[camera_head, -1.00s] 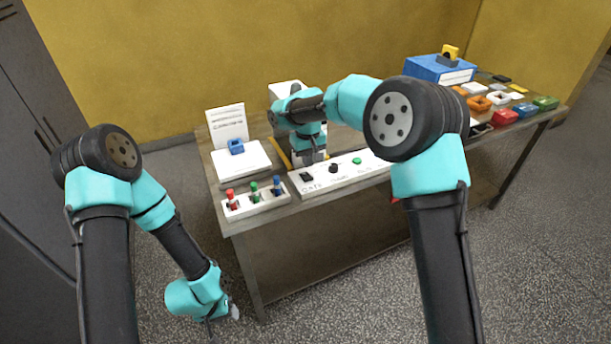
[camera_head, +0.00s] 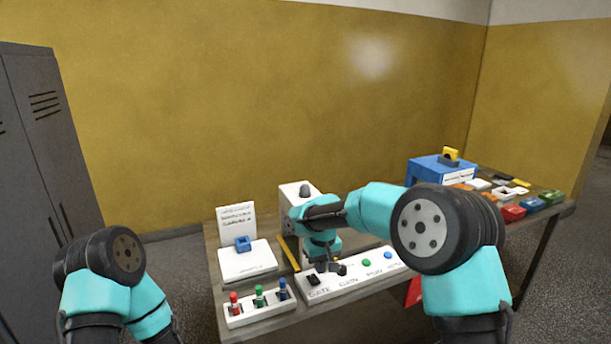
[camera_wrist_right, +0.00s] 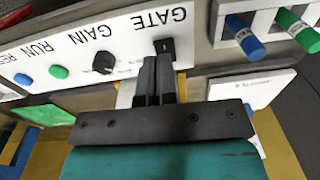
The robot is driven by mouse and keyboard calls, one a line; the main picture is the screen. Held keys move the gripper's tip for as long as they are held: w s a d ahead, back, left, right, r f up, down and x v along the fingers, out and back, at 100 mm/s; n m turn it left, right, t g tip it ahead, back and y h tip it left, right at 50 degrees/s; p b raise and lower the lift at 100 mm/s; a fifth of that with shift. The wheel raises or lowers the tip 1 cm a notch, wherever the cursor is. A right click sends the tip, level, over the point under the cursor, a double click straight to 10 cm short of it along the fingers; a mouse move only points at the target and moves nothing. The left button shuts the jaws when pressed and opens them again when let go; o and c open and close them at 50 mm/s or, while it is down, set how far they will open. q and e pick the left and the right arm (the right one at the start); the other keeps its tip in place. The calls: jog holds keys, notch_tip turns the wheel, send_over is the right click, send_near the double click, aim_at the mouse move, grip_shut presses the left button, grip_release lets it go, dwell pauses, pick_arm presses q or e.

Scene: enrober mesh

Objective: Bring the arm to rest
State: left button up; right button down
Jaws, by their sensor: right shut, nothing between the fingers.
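My right gripper (camera_head: 328,268) is over the back of the white control panel (camera_head: 350,288), by the black GATE switch (camera_head: 313,280) and the black GAIN knob (camera_head: 341,269). In the right wrist view its two fingers (camera_wrist_right: 158,62) are together with nothing between them, and their tips are close to the GATE switch (camera_wrist_right: 164,45). Whether they touch it I cannot tell. The GAIN knob (camera_wrist_right: 103,63) is beside them. My left arm shows at the lower left of the head view, but its gripper is out of the picture.
Red, green and blue plugs stand in a white rack (camera_head: 262,317) left of the panel. A white plate (camera_head: 248,262) with a blue block (camera_head: 243,243) lies behind it. A white machine (camera_head: 299,196) is behind my right gripper. A blue box (camera_head: 430,172) and several coloured parts fill the right end.

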jog(key=s+d+f+m+y, duration=0.1)
jog(key=s+d+f+y, duration=0.1)
jog(key=s+d+f, duration=0.6)
jog(key=s+d+f+m+y, duration=0.15)
jog(key=s+f, duration=0.35)
jog(key=f, duration=0.8)
jog(key=s+d+f+m, duration=0.2)
jog(key=s+d+f, duration=0.2)
jog(key=s, duration=0.5)
jog(key=s+d+f+m, duration=0.2)
jog(key=s+d+f, duration=0.2)
jog(key=s, duration=0.5)
notch_tip(320, 180, down, 2)
jog(key=shift+s+d+t, duration=0.4)
jog(key=shift+w, duration=0.1)
